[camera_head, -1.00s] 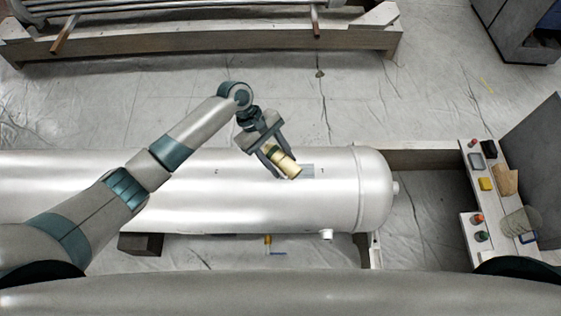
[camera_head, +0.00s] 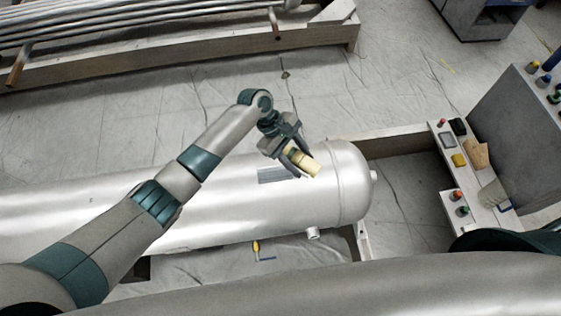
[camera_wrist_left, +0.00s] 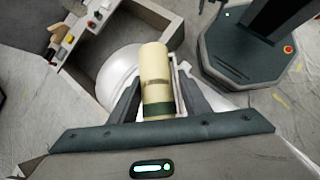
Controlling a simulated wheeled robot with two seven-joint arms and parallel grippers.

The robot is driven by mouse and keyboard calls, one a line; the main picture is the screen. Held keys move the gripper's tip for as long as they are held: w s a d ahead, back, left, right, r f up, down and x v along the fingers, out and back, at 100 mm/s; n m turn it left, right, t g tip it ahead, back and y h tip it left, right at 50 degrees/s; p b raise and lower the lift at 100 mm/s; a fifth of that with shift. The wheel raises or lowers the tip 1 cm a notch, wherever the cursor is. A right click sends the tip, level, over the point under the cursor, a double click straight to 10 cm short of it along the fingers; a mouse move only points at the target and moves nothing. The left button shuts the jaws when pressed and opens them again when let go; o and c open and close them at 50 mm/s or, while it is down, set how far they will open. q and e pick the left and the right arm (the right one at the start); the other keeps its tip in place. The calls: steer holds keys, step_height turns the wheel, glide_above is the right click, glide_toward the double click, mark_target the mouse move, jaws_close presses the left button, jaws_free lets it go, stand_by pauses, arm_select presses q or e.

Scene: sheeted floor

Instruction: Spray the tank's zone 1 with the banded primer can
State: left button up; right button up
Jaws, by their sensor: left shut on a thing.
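The banded primer can (camera_head: 306,165) is cream with a dark green band, which shows in the wrist view (camera_wrist_left: 155,70). My left gripper (camera_head: 293,154) is shut on it and holds it tilted over the right part of the tank. The silver tank (camera_head: 210,222) lies lengthwise, with its domed end at the right. A grey rectangular patch (camera_head: 276,175) shows on its top, just left of the can. I cannot tell the gap between can and tank, nor read a zone mark. In the left wrist view the fingers (camera_wrist_left: 157,108) flank the can. My right gripper is out of view.
A narrow bench (camera_head: 447,173) with several small items stands right of the tank, beside a grey cabinet (camera_head: 520,125). A wooden frame with pipes (camera_head: 180,60) lies at the back. A yellow-handled tool (camera_head: 256,247) lies below the tank. Sheeted floor behind the tank is clear.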

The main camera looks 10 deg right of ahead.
arm_select(q)
steer(key=d+b, duration=0.1)
steer(key=d, duration=0.8)
